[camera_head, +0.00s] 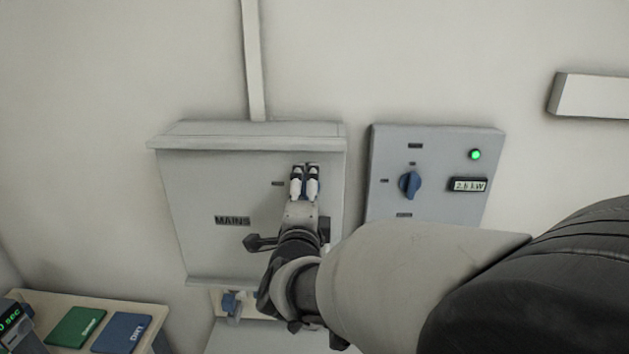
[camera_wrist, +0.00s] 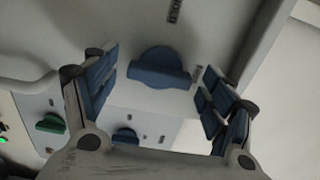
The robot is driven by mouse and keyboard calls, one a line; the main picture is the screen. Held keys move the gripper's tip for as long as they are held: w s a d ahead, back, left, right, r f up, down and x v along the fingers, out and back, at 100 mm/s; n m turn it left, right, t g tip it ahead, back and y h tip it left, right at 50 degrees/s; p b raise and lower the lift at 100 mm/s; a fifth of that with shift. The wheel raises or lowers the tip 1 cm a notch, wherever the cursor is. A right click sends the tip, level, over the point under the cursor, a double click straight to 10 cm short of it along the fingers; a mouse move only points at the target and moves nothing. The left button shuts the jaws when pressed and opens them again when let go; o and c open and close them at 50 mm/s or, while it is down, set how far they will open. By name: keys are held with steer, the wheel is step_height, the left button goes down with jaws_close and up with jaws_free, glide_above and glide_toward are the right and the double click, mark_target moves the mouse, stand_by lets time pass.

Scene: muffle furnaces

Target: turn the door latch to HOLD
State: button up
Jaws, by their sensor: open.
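A blue latch knob (camera_wrist: 158,68) sits on the grey cabinet door, between my fingers in the wrist view. Its grip bar lies roughly crosswise in that picture. A small dark label (camera_wrist: 175,10), possibly HOLD, is above it there. My gripper (camera_wrist: 161,65) is open, with one blue-padded finger on each side of the knob and visible gaps to it. In the head view my gripper (camera_head: 304,172) is in front of the right half of the cabinet marked MAINS (camera_head: 200,185). It hides most of the knob there.
A grey panel (camera_head: 387,150) with a blue rotary switch (camera_head: 410,185) and green lamp (camera_head: 475,155) is to the right. Another blue knob (camera_head: 232,302) is below the cabinet. Green (camera_head: 76,327) and blue (camera_head: 121,332) flat items lie on a bench at lower left.

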steer(key=shift+c, duration=0.2)
steer(key=c, duration=1)
steer(key=shift+n, duration=0.4)
steer(key=n+p, duration=0.2)
steer(key=n, duration=1.4)
steer(key=shift+r+n+p, duration=0.1)
steer(key=shift+n+p, duration=0.25)
steer(key=shift+n, duration=0.35)
